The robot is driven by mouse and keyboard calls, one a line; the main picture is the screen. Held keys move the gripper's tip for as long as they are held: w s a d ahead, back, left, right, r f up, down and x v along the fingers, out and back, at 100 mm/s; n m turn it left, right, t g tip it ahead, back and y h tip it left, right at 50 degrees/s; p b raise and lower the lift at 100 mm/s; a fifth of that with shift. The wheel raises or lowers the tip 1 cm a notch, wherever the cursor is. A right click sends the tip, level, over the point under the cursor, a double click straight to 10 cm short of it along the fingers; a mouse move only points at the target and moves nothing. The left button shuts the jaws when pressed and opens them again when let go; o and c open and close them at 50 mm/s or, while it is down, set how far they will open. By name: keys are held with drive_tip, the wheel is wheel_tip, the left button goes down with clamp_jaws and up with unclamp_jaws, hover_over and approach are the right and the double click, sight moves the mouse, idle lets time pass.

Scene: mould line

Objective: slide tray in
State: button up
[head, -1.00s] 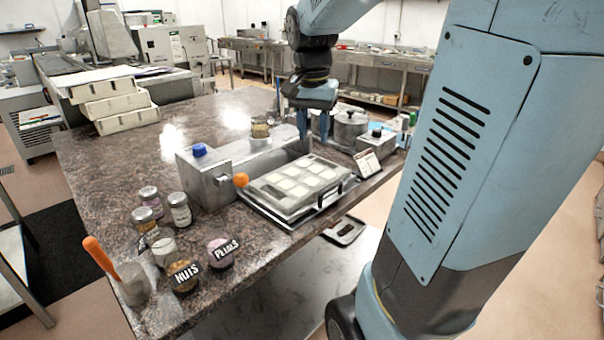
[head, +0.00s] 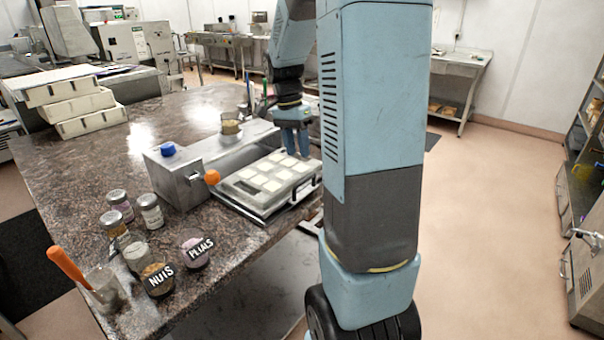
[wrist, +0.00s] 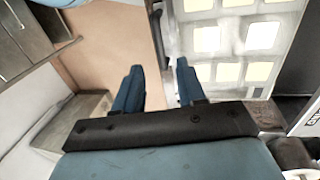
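The tray (head: 246,190) is a pale metal mould tray with several cream squares in its pockets. It lies flat at the table's edge, beside a grey metal housing (head: 180,183) with a blue knob and an orange ball. A dark handle (head: 306,190) is on the tray's outer side. My gripper (head: 297,150) points down near the tray's far right corner. In the wrist view, my gripper (wrist: 159,65) has its two blue fingers apart with nothing held. The tray (wrist: 207,71) is right of the fingers, and a dark handle (wrist: 156,30) shows just beyond them. Contact cannot be told.
Jars labelled nuts (head: 157,280) and petals (head: 196,252), and a cup with an orange-handled tool (head: 103,288), stand at the front left. White boxes (head: 92,127) are stacked at the back left. Open floor (head: 490,220) lies to the right.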

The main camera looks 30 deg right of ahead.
hover_over(301, 192)
wheel_tip(301, 192, down, 8)
drive_tip(key=shift+s, duration=0.1)
idle(0.3)
clamp_jaws()
idle(0.6)
